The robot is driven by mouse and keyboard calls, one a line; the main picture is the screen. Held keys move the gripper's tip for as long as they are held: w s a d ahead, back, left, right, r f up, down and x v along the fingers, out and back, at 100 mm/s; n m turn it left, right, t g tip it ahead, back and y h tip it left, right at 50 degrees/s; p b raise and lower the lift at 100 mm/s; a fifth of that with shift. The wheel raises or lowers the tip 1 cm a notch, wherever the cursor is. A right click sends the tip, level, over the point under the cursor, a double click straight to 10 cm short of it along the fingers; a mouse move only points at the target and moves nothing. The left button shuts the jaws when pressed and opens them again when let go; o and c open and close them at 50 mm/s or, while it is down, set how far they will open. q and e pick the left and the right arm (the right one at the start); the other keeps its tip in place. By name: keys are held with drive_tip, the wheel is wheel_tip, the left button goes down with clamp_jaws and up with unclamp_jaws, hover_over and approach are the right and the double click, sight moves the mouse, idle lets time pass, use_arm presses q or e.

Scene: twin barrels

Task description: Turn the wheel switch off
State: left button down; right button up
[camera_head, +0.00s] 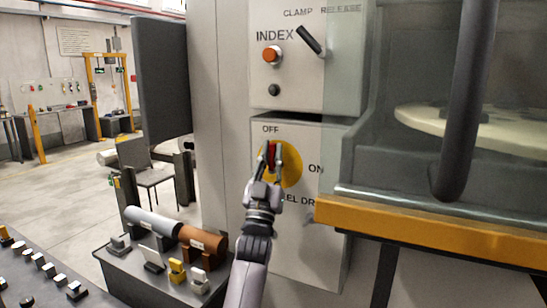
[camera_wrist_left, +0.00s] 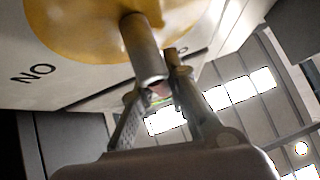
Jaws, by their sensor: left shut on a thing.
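The wheel switch is a round yellow disc (camera_head: 292,168) with a red part (camera_head: 267,149) on a pale panel. OFF is printed above it and ON to its right. In the left wrist view the yellow disc (camera_wrist_left: 85,28) fills the upper left, with the ON lettering upside down. My left gripper (camera_head: 270,150) is at the disc's left half, its fingers pointing up and shut on the switch's red part. In the wrist view its fingers (camera_wrist_left: 160,85) are close together by the disc. The gripper hides much of the switch, so its exact setting is unclear. My right gripper is not in view.
Above is the INDEX panel with an orange button (camera_head: 272,54) and a black lever (camera_head: 309,40). A thick dark bar (camera_head: 468,95) and a yellow ledge (camera_head: 425,236) are at the right. A low console (camera_head: 130,275) with cylinders and small switches stands lower left.

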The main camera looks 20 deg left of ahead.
use_arm(q)
drive_tip(key=shift+f, duration=0.1)
drive_tip(key=c, duration=1.6)
unclamp_jaws()
drive_tip(key=shift+o, duration=0.2)
drive_tip(key=v, duration=1.2)
